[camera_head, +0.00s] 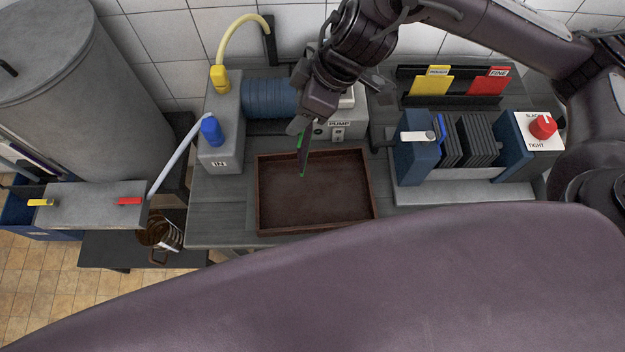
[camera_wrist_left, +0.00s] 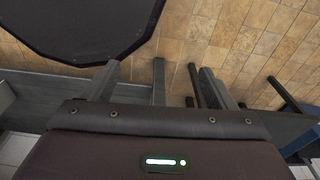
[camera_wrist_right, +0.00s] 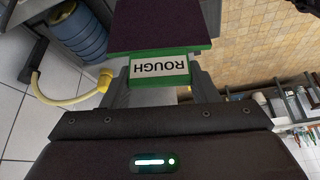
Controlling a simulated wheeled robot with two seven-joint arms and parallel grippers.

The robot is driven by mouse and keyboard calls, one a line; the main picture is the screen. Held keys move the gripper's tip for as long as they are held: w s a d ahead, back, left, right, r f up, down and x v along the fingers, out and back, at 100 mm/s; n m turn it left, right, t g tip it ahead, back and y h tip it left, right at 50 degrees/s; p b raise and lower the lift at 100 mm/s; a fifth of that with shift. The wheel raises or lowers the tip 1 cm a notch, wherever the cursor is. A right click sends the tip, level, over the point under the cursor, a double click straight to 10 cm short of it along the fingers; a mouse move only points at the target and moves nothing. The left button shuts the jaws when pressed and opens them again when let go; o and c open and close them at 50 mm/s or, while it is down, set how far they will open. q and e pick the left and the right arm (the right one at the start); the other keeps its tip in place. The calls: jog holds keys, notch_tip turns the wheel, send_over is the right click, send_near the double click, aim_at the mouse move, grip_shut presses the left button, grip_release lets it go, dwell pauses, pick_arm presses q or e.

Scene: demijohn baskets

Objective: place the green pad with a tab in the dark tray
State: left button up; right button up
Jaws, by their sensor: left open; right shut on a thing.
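The green pad (camera_wrist_right: 160,27) has a dark purple-brown face, a green edge and a tab marked ROUGH (camera_wrist_right: 160,67). My right gripper (camera_wrist_right: 158,82) is shut on the tab in the right wrist view. In the head view the pad (camera_head: 303,156) hangs nearly edge-on below my right gripper (camera_head: 298,127), over the left back part of the dark tray (camera_head: 335,226). I cannot tell whether the pad touches the tray floor. The tray is brown, shallow and otherwise empty. My left gripper (camera_wrist_left: 158,82) is open and empty in the left wrist view; the head view does not show it.
Behind the tray stands a pump (camera_head: 340,130) with a blue ribbed part (camera_head: 268,98). To the right is a blue plate press (camera_head: 465,145) with a red knob (camera_head: 543,126). A rack behind it holds yellow (camera_head: 430,86) and red (camera_head: 488,83) pads. A grey tank (camera_head: 85,100) stands left.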

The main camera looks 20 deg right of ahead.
pick_arm(q)
jog(key=shift+s+a+r, duration=0.25)
jog(key=shift+a+r, duration=0.15)
jog(key=shift+r, duration=0.1)
pick_arm(e)
notch_tip(320, 180, down, 18)
jog(key=s+a+n+g, duration=0.1)
jog(key=n, duration=0.2)
jog(key=shift+s+a+r+y, duration=0.25)
jog(key=shift+s+a+y, duration=0.05)
jog(key=shift+s+a, duration=0.05)
jog(key=shift+f, duration=0.1)
jog(key=o, duration=1.3)
pick_arm(q)
jog(key=shift+s, duration=0.1)
jog(key=shift+f+b, duration=0.55)
pick_arm(e)
jog(key=v, duration=1.2)
jog(key=shift+w, duration=0.1)
